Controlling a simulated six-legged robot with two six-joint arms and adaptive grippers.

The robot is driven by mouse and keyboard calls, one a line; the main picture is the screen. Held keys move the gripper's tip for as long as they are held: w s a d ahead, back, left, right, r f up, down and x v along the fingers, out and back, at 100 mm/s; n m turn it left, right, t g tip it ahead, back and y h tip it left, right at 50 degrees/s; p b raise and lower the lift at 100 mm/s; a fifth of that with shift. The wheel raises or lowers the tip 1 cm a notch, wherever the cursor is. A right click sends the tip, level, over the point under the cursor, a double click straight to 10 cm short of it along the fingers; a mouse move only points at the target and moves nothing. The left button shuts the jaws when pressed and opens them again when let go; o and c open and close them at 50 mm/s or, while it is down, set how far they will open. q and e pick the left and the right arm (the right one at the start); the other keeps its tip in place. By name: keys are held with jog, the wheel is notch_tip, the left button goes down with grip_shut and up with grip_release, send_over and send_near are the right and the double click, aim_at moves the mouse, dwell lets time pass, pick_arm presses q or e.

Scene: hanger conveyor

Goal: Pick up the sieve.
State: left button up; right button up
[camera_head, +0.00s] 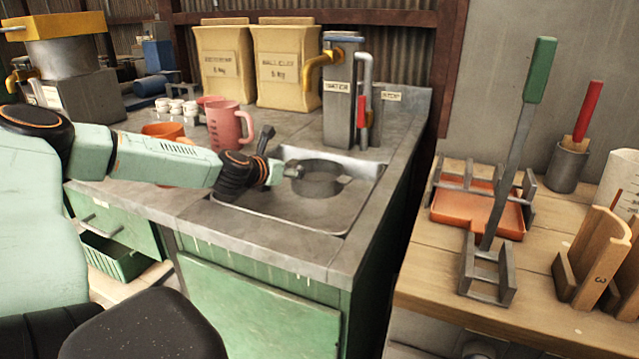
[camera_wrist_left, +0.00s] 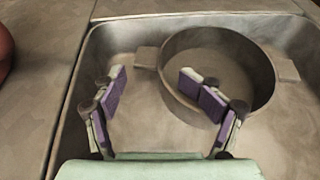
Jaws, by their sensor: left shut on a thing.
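The sieve is a round grey metal vessel with side lugs (camera_head: 322,184), sitting in the sink. It also shows in the left wrist view (camera_wrist_left: 262,75). My left gripper (camera_head: 290,171) reaches into the sink at the sieve's left side. In the left wrist view its two purple-padded fingers (camera_wrist_left: 153,82) stand either side of the sieve's left lug and rim, one outside and one over the bowl. The gripper is shut on the sieve, though the exact contact is hard to see. My right gripper is not in view.
The sink (camera_head: 345,222) has raised walls, with a tap (camera_head: 322,62) behind it. A pink jug (camera_head: 226,127) and an orange cup (camera_head: 165,131) stand left of the sink. A wooden table (camera_head: 425,285) at right holds racks and tools. The counter's front strip is clear.

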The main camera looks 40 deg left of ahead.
pick_arm(q)
jog(key=shift+w+f, duration=0.35)
jog(key=shift+f, duration=0.3)
jog(key=shift+o, duration=0.6)
jog(key=shift+s+a+r, duration=0.1)
jog(key=shift+s+a, duration=0.05)
jog(key=shift+s, duration=0.05)
jog(key=shift+s+r, duration=0.1)
jog(key=shift+s, duration=0.05)
jog(key=shift+c, duration=0.7)
jog(key=shift+w, duration=0.25)
jog(key=c, duration=0.4)
jog(key=shift+s, duration=0.15)
jog(key=c, duration=0.5)
grip_shut()
